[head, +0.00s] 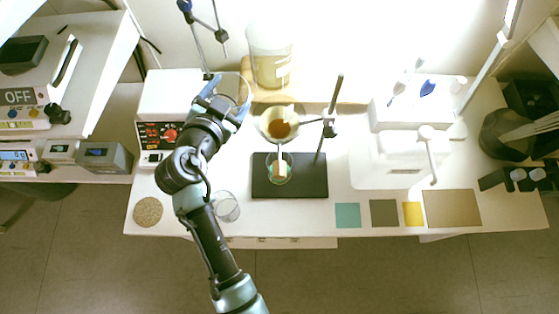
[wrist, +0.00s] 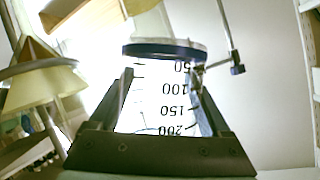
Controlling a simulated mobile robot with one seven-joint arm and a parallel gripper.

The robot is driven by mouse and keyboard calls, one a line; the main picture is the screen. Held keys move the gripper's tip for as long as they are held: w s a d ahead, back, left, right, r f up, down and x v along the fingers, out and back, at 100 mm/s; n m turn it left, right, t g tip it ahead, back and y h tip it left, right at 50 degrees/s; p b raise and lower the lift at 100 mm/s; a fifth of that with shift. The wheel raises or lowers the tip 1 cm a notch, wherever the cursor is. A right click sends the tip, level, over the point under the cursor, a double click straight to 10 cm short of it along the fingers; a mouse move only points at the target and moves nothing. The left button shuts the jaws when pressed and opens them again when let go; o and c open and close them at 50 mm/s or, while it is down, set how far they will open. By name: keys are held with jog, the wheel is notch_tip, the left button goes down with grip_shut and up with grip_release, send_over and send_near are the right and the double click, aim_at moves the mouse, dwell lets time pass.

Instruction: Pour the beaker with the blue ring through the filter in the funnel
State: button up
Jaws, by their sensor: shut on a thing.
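My gripper (head: 228,104) is shut on a clear glass beaker (head: 236,90), to the upper left of the funnel in the head view. In the wrist view the beaker (wrist: 160,90) sits between the two fingers; its dark blue ring (wrist: 165,48) is at the top of the picture and its numbers appear upside down. Its tilt and contents are hard to tell. The funnel (head: 268,118) holds a pale filter with brown matter (head: 279,128) in it. A glass vessel (head: 280,172) stands below the funnel on a black stand base (head: 312,180).
Another clear beaker (head: 226,207) stands near the bench's front edge. A stand rod (head: 332,110) rises right of the funnel. A white instrument (head: 170,95) stands left, a large container (head: 270,55) behind. Coloured squares (head: 384,213) lie at the front right.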

aim_at(227, 100)
jog(key=f+n+b, duration=0.1)
jog(key=a+f+h+b, duration=0.1)
jog(key=f+b, duration=0.1)
jog(key=shift+w+a+n, duration=0.15)
jog(key=shift+a+n, duration=0.05)
jog(key=shift+n, duration=0.2)
jog(key=shift+w+a+f+n+h+b, duration=0.1)
jog(key=shift+a+f+n+h+b, duration=0.2)
jog(key=shift+f+n+h+b, duration=0.4)
jog(key=shift+r, duration=0.1)
jog(key=w+a+r, duration=0.1)
jog(key=a+r, duration=0.3)
jog(key=r, duration=0.1)
jog(key=shift+a+g, duration=0.3)
jog(key=shift+a, duration=0.1)
jog(key=shift+w, duration=0.1)
